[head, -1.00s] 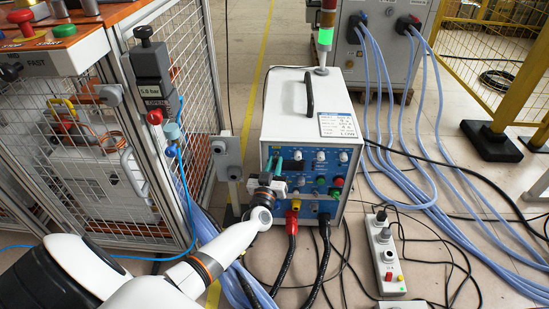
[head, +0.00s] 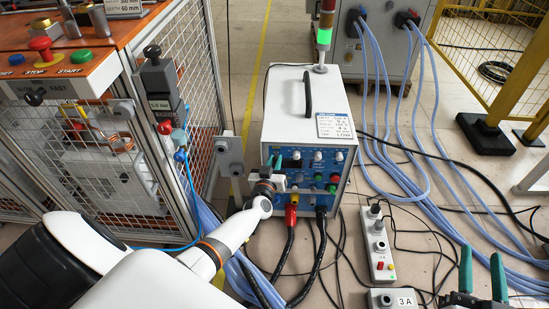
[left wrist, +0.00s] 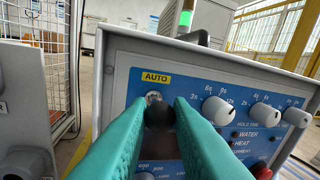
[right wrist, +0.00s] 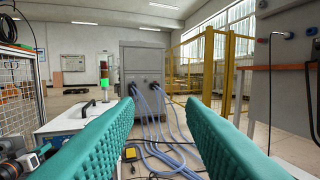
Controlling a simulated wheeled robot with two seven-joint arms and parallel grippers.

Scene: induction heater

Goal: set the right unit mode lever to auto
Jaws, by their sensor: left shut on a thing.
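The white unit (head: 300,105) with a blue front panel stands on the floor in the middle of the head view. In the left wrist view, the yellow AUTO label (left wrist: 156,78) is at the panel's upper left. The dark mode lever (left wrist: 159,114) with a light tip is just below it, partly hidden by my fingers. My left gripper (left wrist: 160,117) is shut on this lever; it also shows at the panel in the head view (head: 273,164). My right gripper (head: 481,252) is open and empty at the lower right, away from the unit; its spread fingers show in the right wrist view (right wrist: 168,105).
White knobs (left wrist: 217,110) sit right of the lever. A grey post box (head: 229,153) stands close left of the unit, beside the mesh cage (head: 205,60). Black and red cables leave the unit's front. A control box (head: 380,245) and blue hoses (head: 400,150) lie to the right.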

